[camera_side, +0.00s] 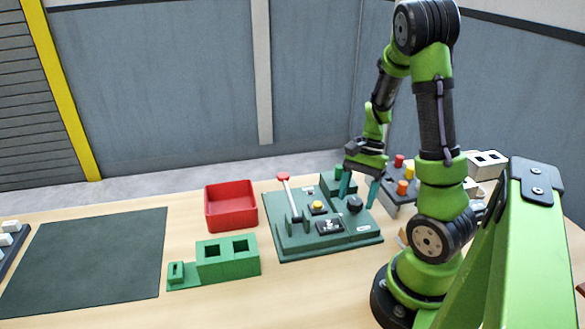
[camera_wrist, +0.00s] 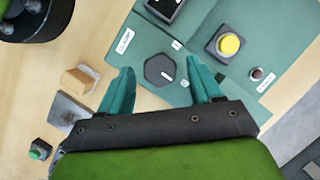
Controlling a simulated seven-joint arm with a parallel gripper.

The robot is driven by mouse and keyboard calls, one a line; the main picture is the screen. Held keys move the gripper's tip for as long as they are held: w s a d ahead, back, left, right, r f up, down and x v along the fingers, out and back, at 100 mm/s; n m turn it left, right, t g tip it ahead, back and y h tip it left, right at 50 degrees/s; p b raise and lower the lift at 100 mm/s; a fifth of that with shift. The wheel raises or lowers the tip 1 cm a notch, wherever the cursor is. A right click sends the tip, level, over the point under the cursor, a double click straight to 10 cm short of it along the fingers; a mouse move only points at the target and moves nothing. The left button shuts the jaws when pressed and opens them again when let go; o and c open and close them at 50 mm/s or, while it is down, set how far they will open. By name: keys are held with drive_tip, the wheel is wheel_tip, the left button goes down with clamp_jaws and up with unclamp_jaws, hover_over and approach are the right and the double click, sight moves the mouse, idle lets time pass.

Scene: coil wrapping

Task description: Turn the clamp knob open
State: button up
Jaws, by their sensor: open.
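The clamp knob appears to be the black hexagonal knob (camera_wrist: 159,71) on the green panel, with a small white mark on its top. In the side view the dark knob (camera_side: 354,205) stands near the right edge of the green panel (camera_side: 290,250). My gripper (camera_side: 360,192) is over it, pointing down, with its teal fingers spread. In the wrist view my gripper (camera_wrist: 160,75) has one fingertip on each side of the knob, with gaps visible. It holds nothing. I cannot tell how far the fingertips are above the panel.
The panel also carries a red-topped lever (camera_side: 290,195), a yellow button (camera_side: 318,207) and a black display (camera_side: 330,226). Left of it are a red bin (camera_side: 231,222), a green block with square holes (camera_side: 228,268) and a dark mat (camera_side: 90,262). Coloured cylinders (camera_side: 402,187) stand right of the gripper.

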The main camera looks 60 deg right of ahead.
drive_tip(key=v, duration=1.6)
drive_tip(key=w+a+n+t+h, duration=0.3)
drive_tip(key=w+a+n, duration=0.35)
drive_tip(key=a, duration=0.45)
drive_tip(key=s+a+r+n+t, duration=0.1)
drive_tip(key=a+n, duration=0.3)
drive_tip(key=a, duration=0.4)
drive_tip(key=s+a+r+n+t, duration=0.1)
drive_tip(key=a+r+n+t, duration=0.1)
drive_tip(key=a, duration=0.6)
drive_tip(key=shift+s+n+t, duration=0.4)
drive_tip(key=shift+n+t, duration=0.2)
drive_tip(key=shift+n, duration=0.25)
